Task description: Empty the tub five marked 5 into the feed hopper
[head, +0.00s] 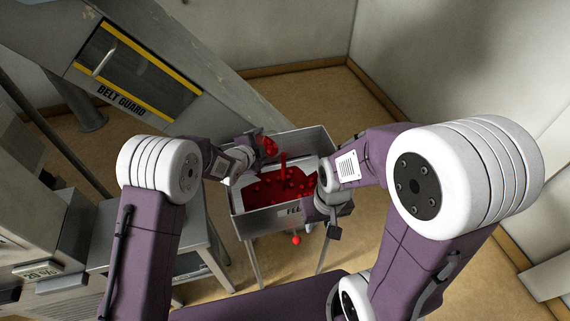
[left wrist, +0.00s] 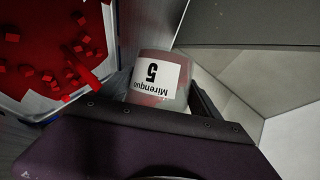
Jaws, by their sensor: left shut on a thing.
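Tub five (left wrist: 152,82) is translucent, with a white label reading Mirenque and 5, upside down in the left wrist view. My left gripper (head: 247,146) is shut on it above the feed hopper's back left rim. In the head view the tub (head: 268,146) shows as a small, reddish, tilted shape. A red stream (head: 283,164) runs down from it into the feed hopper (head: 313,146), whose inside holds many red pieces (head: 275,187). My right gripper (head: 329,210) is at the hopper's front right rim; its jaw opening is unclear.
A red piece (head: 296,239) shows outside the hopper, below its front wall. A grey machine with a belt guard (head: 136,75) stands behind left. A grey table (head: 190,240) stands left of the hopper. Open floor (head: 320,97) lies behind the hopper.

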